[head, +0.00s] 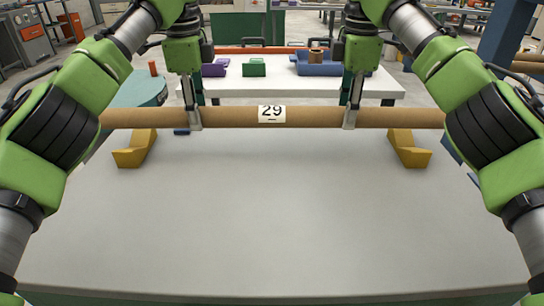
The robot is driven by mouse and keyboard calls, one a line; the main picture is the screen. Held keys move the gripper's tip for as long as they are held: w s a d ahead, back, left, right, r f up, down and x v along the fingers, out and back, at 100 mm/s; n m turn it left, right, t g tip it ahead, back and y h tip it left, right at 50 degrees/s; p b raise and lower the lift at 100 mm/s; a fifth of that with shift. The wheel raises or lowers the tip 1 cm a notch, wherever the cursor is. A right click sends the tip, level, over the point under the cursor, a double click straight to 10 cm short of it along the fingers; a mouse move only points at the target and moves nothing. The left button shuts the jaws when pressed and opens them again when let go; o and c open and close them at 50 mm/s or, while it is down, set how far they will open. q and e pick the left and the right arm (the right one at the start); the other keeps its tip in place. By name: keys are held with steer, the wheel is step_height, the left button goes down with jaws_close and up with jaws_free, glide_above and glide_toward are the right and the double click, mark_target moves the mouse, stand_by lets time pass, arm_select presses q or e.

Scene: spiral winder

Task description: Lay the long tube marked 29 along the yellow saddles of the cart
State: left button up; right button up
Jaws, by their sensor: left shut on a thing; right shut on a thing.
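The long brown tube marked 29 (240,117) lies level across the head view, its label facing me. My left gripper (194,119) is shut on it left of the label, and my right gripper (350,118) is shut on it right of the label. Two yellow saddles, one left (135,150) and one right (408,150), stand on the pale cart top (270,220). The tube appears above and just behind the saddles; the picture does not clearly show whether it touches them. My arms hide parts near the tube's ends.
A white table (300,87) behind holds a purple block (215,70), a green block (254,67) and a blue holder (318,66) with a brown ring. The cart top in front is clear.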

arm_select(q)
steer(key=shift+r, duration=0.1)
arm_select(e)
steer(key=shift+r, duration=0.1)
